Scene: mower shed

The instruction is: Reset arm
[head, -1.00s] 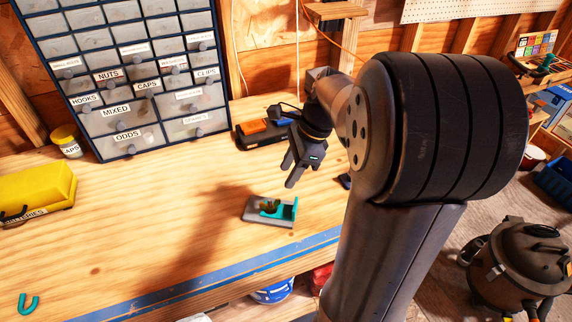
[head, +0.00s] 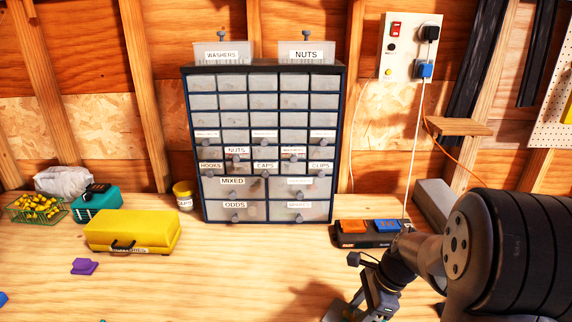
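My arm reaches in from the lower right of the head view. My gripper (head: 377,303) is over the right part of the workbench, pointing down, in front of the battery charger. Its fingers are small and partly cut off by the lower edge, so I cannot tell if they are open or shut.
A drawer cabinet (head: 263,72) stands at the back of the workbench (head: 210,285). A yellow case (head: 133,230), teal box (head: 97,203), green basket (head: 36,209) and purple piece (head: 84,267) are at left. A charger (head: 366,241) with orange and blue parts sits near my arm.

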